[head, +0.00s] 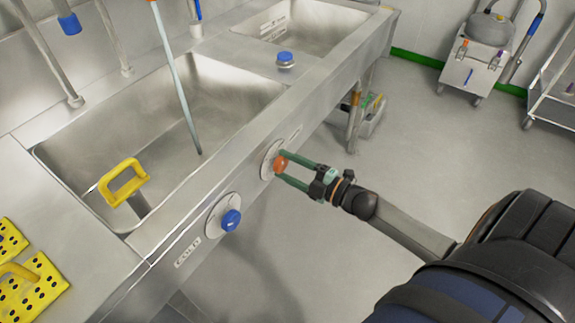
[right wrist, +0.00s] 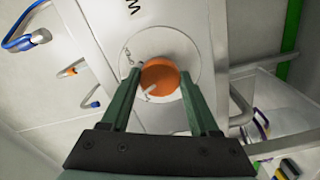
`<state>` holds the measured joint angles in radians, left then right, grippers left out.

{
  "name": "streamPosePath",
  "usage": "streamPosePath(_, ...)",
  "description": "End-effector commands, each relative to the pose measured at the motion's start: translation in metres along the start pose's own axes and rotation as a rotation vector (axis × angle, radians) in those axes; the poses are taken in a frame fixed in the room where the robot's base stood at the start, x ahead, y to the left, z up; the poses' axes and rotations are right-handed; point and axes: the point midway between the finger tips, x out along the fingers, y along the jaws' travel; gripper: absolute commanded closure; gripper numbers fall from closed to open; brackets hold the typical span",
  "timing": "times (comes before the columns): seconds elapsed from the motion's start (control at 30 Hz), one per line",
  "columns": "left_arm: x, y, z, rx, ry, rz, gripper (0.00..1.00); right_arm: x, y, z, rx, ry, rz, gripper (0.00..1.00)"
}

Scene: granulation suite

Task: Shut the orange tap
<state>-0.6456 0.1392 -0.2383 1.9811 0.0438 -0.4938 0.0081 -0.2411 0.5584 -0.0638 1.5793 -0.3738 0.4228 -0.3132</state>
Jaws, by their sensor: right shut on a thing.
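The orange tap (head: 280,163) is a round knob on a pale disc (head: 268,158) on the front face of the steel sink unit. My right gripper (head: 284,167) reaches it from the right, with its two green fingers on either side of the knob, shut on it. In the right wrist view the orange tap (right wrist: 162,80) sits between the fingertips of my right gripper (right wrist: 160,95), with a white pointer mark on the knob. My left gripper is not in view.
A blue tap (head: 231,220) on a disc marked COLD is on the same front face, nearer me. Two sink basins (head: 190,115) lie behind. A yellow-handled tool (head: 124,183) stands in the near basin. Open grey floor (head: 440,150) lies to the right, with a trolley (head: 477,60) beyond.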

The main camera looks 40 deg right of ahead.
Motion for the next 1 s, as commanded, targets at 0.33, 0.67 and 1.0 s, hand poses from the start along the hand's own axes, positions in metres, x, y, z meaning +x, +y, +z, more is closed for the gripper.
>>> streamPosePath(0.33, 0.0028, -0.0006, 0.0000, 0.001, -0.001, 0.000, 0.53, -0.0001, -0.0008, -0.0007, -0.260, 0.002, 0.000, 0.94)
streamPosePath(0.67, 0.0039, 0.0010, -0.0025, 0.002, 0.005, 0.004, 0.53, -0.0001, -0.0006, -0.0007, -0.381, 0.001, 0.000, 0.94)
streamPosePath(1.0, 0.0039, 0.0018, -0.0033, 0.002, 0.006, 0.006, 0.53, -0.0002, -0.0005, -0.0006, -0.404, 0.001, -0.001, 0.94)
